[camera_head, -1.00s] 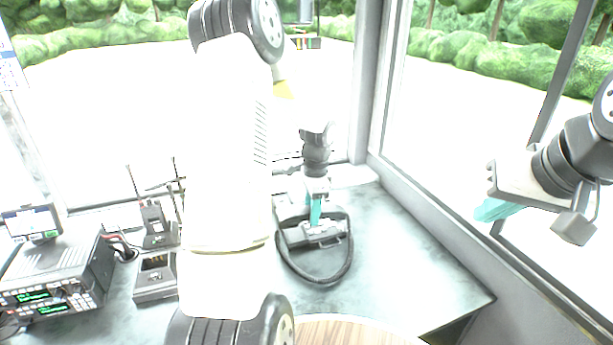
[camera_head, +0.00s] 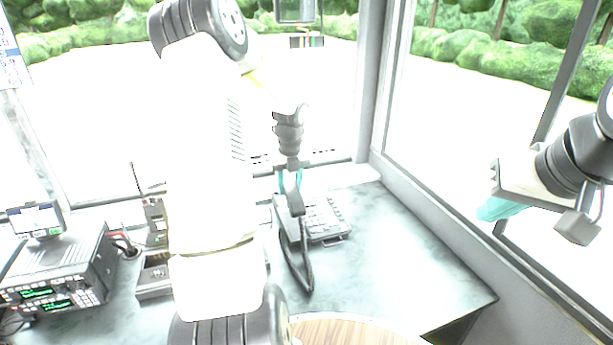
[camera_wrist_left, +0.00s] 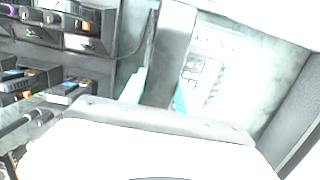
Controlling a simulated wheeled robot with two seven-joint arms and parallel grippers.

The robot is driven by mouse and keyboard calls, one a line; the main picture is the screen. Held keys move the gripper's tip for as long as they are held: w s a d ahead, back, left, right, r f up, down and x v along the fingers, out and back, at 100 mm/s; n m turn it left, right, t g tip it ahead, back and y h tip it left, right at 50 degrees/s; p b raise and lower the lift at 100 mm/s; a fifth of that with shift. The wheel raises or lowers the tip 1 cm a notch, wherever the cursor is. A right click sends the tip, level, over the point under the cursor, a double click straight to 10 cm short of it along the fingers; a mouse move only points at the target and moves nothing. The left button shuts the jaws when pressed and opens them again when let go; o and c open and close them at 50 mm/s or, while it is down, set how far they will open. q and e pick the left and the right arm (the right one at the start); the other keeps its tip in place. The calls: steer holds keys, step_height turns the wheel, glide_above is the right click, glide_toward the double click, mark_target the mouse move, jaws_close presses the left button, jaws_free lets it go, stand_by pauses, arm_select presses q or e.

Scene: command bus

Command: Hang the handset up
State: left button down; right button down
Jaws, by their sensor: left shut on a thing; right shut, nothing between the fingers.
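The dark grey handset (camera_head: 296,204) is held between the teal fingertips of my left gripper (camera_head: 290,182), above the left part of the phone base (camera_head: 326,222). In the left wrist view the handset (camera_wrist_left: 171,62) is a long grey bar between the fingers, and the pale phone base with its keys (camera_wrist_left: 203,75) shows to its right. The handset looks raised off the base; the exact gap cannot be told. Its black cord (camera_head: 298,265) hangs in a narrow loop at the front. My right gripper (camera_head: 497,208) is shut and empty, far to the right near the window.
Radio sets (camera_head: 58,275) and a charger with handheld radios (camera_head: 155,272) stand on the left of the grey desk (camera_head: 400,260). My left arm hides the desk's middle left. The desk right of the phone is clear, bounded by the window frame.

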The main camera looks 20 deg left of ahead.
arm_select(q)
steer(key=shift+f, duration=3.15)
steer(key=shift+f, duration=0.1)
steer(key=c, duration=0.8)
jaws_free()
